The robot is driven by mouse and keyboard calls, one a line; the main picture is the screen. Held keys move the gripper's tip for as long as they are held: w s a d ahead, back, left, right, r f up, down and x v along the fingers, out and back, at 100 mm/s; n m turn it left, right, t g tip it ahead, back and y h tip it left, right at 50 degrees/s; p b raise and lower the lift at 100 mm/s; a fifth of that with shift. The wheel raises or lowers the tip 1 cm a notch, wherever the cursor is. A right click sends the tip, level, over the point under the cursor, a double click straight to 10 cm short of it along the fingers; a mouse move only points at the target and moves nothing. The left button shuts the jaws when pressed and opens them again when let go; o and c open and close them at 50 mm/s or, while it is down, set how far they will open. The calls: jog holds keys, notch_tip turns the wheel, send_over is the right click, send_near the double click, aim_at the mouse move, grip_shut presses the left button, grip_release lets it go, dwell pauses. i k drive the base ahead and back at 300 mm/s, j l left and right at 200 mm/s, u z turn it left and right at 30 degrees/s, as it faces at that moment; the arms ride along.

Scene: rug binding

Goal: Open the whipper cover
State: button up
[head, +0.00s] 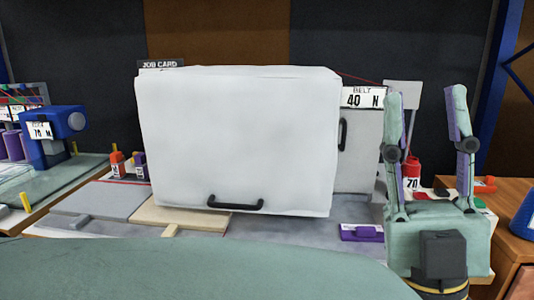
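The whipper cover (235,135) is a large white box-like cover in the middle of the bench. It appears closed, with its front face down close to the bench top. A black bar handle (235,204) runs along its lower front edge. My gripper (432,140) is at the right in the head view, pointing up, with its two fingers spread wide apart and nothing between them. It is to the right of the cover and apart from its handle. What is under the cover is hidden.
A grey panel with a black handle (343,134) and a "BELT 40 N" sign (363,98) stand right of the cover. A purple block (362,232) lies on the bench. A blue machine (58,132) stands left. A green surface (200,268) fills the foreground.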

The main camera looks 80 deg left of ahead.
aim_at(247, 139)
jog(key=u, duration=2.55)
jog(key=k+z, duration=0.25)
jog(key=z, duration=0.25)
jog(key=k+l+z, duration=0.15)
jog(key=z, duration=0.35)
jog(key=k, duration=0.1)
